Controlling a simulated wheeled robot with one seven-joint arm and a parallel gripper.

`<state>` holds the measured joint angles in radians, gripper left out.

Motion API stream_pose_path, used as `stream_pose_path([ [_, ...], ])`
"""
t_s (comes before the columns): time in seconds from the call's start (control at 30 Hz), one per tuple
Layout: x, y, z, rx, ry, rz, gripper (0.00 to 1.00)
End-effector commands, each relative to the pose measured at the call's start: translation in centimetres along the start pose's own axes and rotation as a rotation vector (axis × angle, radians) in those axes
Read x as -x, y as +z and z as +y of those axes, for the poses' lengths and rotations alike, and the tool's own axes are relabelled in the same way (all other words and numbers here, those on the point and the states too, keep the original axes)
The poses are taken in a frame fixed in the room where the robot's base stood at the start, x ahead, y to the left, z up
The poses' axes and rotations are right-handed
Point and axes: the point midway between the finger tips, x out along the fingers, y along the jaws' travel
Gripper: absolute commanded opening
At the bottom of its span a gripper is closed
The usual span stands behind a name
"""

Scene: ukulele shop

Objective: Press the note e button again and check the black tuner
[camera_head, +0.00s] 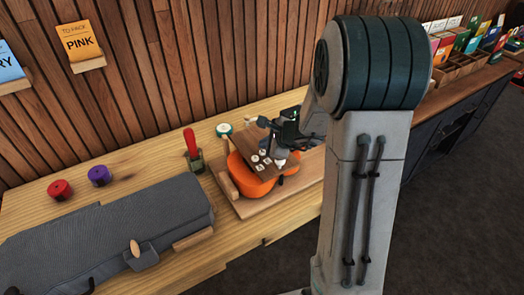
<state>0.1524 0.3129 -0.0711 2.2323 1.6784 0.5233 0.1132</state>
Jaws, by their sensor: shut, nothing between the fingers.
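An orange ukulele-like body (250,182) lies on a wooden stand on the workbench. Over it is a brown panel (279,172) with several small pale round buttons (262,152); their labels are too small to read, so I cannot tell which is note e. My gripper (280,161) is shut and empty, pointing down at the right part of the panel. I cannot tell if it touches a button.
A grey case (110,225) fills the front left of the bench (120,170). My arm hides the bench's right part.

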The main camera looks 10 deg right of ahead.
Motion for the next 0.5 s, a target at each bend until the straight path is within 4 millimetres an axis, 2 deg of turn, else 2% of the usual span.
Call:
stream_pose_path([
  [0.5, 3.2, 2.4, -2.4, 0.001, -0.001, 0.000, 0.00],
])
